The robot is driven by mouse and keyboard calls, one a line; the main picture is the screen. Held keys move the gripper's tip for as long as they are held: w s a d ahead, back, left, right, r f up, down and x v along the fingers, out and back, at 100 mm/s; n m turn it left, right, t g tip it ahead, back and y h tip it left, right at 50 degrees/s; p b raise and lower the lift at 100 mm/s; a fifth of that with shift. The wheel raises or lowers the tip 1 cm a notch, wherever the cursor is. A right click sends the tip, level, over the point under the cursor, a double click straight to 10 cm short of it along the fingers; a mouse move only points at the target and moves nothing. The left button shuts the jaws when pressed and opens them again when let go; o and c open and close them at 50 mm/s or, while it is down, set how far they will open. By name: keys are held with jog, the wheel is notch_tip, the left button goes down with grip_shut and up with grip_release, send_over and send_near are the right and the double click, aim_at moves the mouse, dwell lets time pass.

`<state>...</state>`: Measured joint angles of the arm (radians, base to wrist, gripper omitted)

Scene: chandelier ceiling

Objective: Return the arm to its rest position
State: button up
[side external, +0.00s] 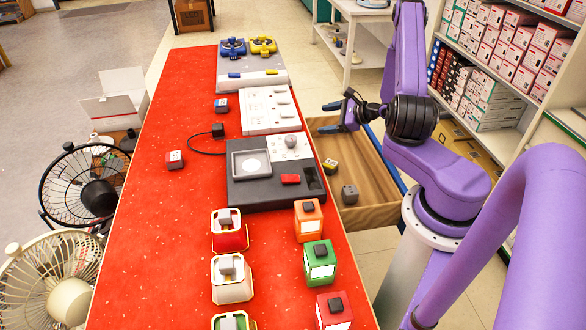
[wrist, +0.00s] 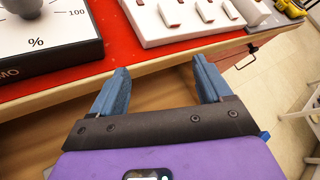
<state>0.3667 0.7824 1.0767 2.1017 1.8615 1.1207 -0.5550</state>
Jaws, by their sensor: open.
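My purple arm stands to the right of the red-topped table (side external: 160,250) in the side external view. My gripper (side external: 350,112) is beside the table's right edge, above the open wooden drawer (side external: 372,182). In the wrist view my gripper (wrist: 158,80) shows two blue fingers spread apart with nothing between them. The fingertips point toward the table edge and do not visibly touch anything.
A dark device with a dial (side external: 240,190), a white switch panel (side external: 262,122) and several coloured boxes, one of them orange (side external: 308,235), stand on the table. Small cubes (side external: 350,192) lie in the drawer. Stocked shelves (side external: 510,60) stand behind my arm. Fans (side external: 65,290) stand at left.

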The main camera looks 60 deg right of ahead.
jog(key=w+a+r+n+g+y, duration=0.1)
jog(key=w+a+r+n+y, duration=0.1)
jog(key=a+n, duration=0.1)
jog(key=w+a+r+n+g+y, duration=0.1)
jog(key=a+r+n+y, duration=0.1)
jog(key=a, duration=0.4)
jog(key=w+a+r+n+g+y, duration=0.1)
jog(key=w+a+r+n, duration=0.1)
jog(key=a+r+n, duration=0.2)
jog(key=shift+w+a+r+n+g+y, duration=0.1)
jog(key=shift+w+a+n+g+y, duration=0.25)
jog(key=shift+a+n, duration=0.25)
jog(key=s+a+r+n+g+y, duration=0.1)
jog(key=s+a+r+n+g, duration=0.2)
jog(key=s+a+n+g, duration=0.45)
jog(key=s+a+r+n+g, duration=0.3)
jog(key=a+n, duration=0.2)
jog(key=a, duration=0.6)
jog(key=s+r+n+t+h, duration=0.1)
jog(key=s+n+h, duration=0.3)
jog(key=s+n, duration=0.5)
jog(key=s+r+n+h, duration=0.4)
jog(key=s+n, duration=0.5)
jog(key=s, duration=0.2)
jog(key=shift+s+a+r+t, duration=0.15)
jog(key=shift+s+a+t, duration=0.1)
jog(key=shift+a+t, duration=0.15)
jog(key=shift+c, duration=0.3)
